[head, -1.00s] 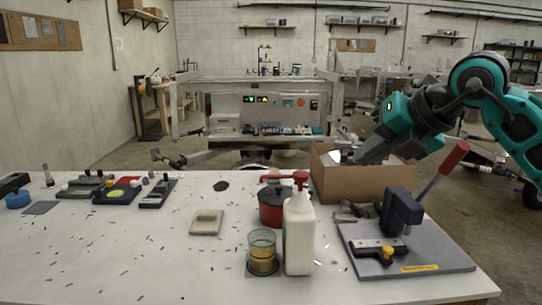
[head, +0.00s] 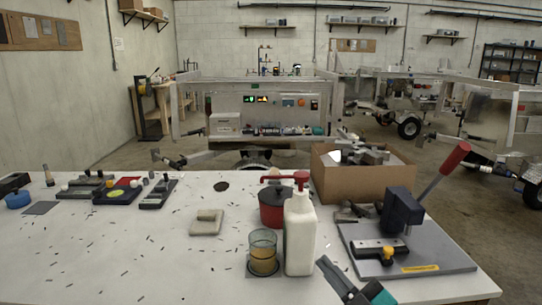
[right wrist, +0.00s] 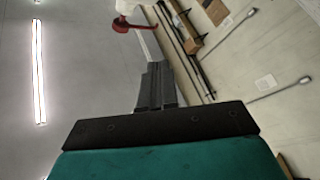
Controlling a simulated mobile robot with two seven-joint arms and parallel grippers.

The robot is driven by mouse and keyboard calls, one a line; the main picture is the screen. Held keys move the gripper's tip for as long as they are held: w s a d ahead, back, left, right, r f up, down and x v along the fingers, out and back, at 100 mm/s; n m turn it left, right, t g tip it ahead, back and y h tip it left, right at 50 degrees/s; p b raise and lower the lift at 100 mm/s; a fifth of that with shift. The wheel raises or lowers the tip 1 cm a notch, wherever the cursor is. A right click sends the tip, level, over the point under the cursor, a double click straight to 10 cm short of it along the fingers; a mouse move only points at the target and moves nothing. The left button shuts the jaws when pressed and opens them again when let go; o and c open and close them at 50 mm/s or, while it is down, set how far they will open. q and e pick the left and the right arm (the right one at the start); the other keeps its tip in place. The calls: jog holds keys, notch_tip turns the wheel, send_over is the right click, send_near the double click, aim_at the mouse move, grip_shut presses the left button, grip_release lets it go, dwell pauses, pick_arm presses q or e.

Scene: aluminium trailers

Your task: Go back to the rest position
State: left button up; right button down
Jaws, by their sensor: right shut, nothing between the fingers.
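My right gripper (head: 323,262) is low at the front edge of the table in the head view, just right of the white pump bottle (head: 299,235). Its grey fingers point up and to the left, and only the fingers and a bit of the teal wrist show. In the right wrist view the fingers (right wrist: 157,72) are together with nothing between them. Behind them are the bottle's red pump head (right wrist: 132,23), the wall and the ceiling. My left gripper is in neither view.
A cardboard box (head: 340,181) holding metal parts stands at the table's back right. A lever press on a grey plate (head: 440,262) is right of my gripper. A glass (head: 262,254) and red pot (head: 272,212) stand by the bottle. The table's left front is mostly clear.

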jog(key=s+d+f+m+g+h, duration=0.3)
jog(key=s+f+m+h, duration=0.2)
jog(key=f, duration=0.8)
jog(key=s+d+f+m+g+h, duration=0.4)
jog(key=s+f+m+h, duration=0.1)
jog(key=s+f, duration=0.6)
notch_tip(320, 180, down, 2)
jog(key=shift+s+d+f+m+h, duration=0.2)
jog(key=shift+s+m+h, duration=0.15)
jog(key=shift+m, duration=0.55)
